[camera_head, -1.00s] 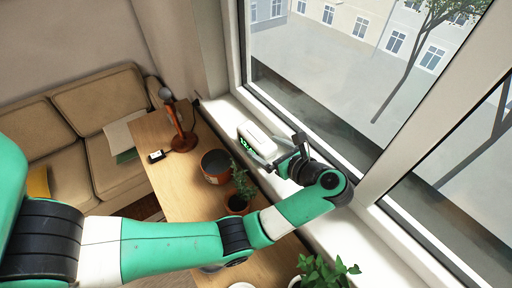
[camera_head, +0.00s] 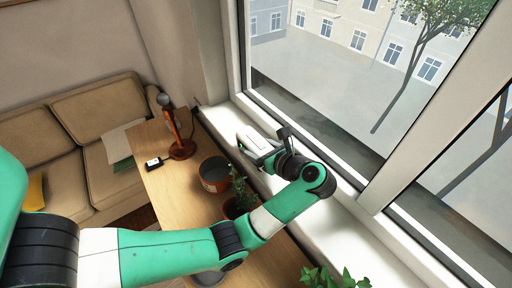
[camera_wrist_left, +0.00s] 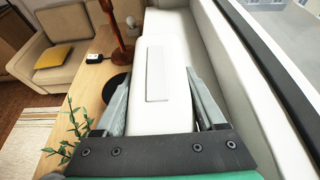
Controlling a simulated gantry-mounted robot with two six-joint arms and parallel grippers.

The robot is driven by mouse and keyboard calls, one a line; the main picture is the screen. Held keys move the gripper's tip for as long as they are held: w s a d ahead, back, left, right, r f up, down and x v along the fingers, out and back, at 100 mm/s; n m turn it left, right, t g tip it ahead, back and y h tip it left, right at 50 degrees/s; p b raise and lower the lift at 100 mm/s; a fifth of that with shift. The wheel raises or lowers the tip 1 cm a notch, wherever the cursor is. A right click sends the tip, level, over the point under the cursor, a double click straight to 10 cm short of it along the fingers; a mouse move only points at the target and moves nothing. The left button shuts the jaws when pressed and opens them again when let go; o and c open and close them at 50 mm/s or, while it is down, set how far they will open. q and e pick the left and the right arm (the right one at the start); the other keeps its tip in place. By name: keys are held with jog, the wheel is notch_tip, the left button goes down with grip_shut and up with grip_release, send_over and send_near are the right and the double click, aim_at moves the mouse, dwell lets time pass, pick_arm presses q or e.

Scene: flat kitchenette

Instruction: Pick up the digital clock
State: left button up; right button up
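The digital clock (camera_head: 251,138) is a white, rounded box on the windowsill; green digits showed on its side earlier. In the left wrist view the clock (camera_wrist_left: 157,50) lies lengthwise between the fingers, its white top with a recessed panel facing me. My left gripper (camera_head: 270,146) is open around the clock's near end. In the left wrist view the gripper (camera_wrist_left: 158,76) has one finger along each side of it. The fingers look close to its sides; I cannot tell whether they touch. My right gripper is not in view.
The window frame (camera_head: 372,196) runs along the right of the sill. On the wooden table (camera_head: 172,207) stand an orange lamp (camera_head: 181,148), a round pot (camera_head: 214,174) and a potted plant (camera_head: 241,195). A small black-and-white device (camera_head: 154,163) lies near the lamp.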

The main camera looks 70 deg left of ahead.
aim_at(247, 134)
pick_arm(q)
grip_shut()
jog(key=shift+r, duration=0.1)
jog(key=shift+r, duration=0.2)
jog(key=r, duration=0.1)
jog(key=r+p, duration=0.1)
jog(key=r, duration=0.2)
jog(key=shift+s+d, duration=0.15)
jog(key=shift+d, duration=0.2)
jog(key=r+p, duration=0.1)
jog(key=p, duration=0.1)
jog(key=s+d+r+p, duration=0.1)
jog(key=p, duration=0.1)
jog(key=d+r+p, duration=0.1)
jog(key=r+p, duration=0.1)
jog(key=shift+s+d, duration=0.1)
jog(key=shift+s, duration=0.05)
jog(key=s+d+r+p, duration=0.4)
jog(key=d+p, duration=0.5)
jog(key=p, duration=1.8)
jog(key=shift+s+d+r, duration=0.15)
jog(key=shift+s+r, duration=0.05)
jog(key=shift+s, duration=0.45)
